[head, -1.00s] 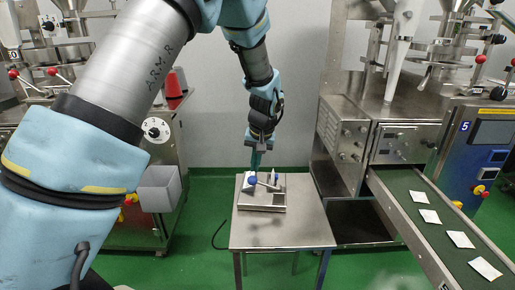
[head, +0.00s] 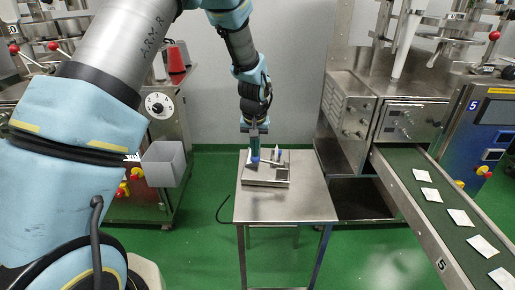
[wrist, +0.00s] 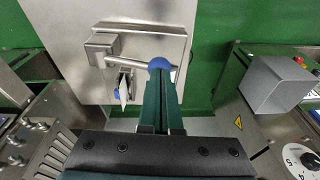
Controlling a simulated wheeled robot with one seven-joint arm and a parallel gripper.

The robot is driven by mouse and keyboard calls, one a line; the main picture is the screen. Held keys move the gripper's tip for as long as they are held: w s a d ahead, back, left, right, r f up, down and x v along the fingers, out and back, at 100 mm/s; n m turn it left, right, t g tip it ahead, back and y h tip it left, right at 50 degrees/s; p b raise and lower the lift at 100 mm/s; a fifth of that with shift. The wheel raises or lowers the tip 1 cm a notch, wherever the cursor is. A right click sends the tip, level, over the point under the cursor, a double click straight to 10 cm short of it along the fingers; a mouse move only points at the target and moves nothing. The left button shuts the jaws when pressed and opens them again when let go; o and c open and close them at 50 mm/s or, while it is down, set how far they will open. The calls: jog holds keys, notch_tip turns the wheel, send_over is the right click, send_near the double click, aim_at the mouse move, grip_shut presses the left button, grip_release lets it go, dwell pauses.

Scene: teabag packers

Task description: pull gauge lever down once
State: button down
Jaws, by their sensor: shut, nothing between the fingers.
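The gauge (head: 266,183) is a small steel unit with a flat base on a steel table. Its lever (wrist: 130,60) is a metal rod from a pivot block, ending in a blue ball knob (wrist: 160,64). The knob also shows in the head view (head: 254,162). My gripper (wrist: 158,80) has dark green fingers, shut and empty. Their tips are at the knob and overlap its lower edge in the wrist view. I cannot tell whether they touch it. A white pointed part (wrist: 124,88) sits beside the lever.
The steel table (head: 290,207) has bare room in front of the gauge. A conveyor (head: 436,200) with several white packets runs along the right. A grey bin (head: 163,163) on a machine stands to the left. A dark cable lies on the green floor.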

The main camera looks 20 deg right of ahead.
jog(key=shift+w+a+f+g+h+b, duration=0.15)
jog(key=shift+a+f+g+h+b, duration=0.1)
jog(key=shift+f+h, duration=0.2)
jog(key=shift+w+a+f+g+h+b, duration=0.15)
jog(key=shift+a+f+g+h+b, duration=0.1)
jog(key=shift+f+h, duration=0.15)
jog(key=shift+a+f+b, duration=0.2)
jog(key=shift+f+b, duration=0.2)
jog(key=shift+f, duration=0.3)
jog(key=shift+w+a+r+p, duration=0.1)
jog(key=shift+r+p, duration=0.2)
jog(key=w+a+v, duration=0.1)
jog(key=v, duration=1.2)
jog(key=shift+s+r, duration=0.25)
jog(key=shift+r, duration=0.05)
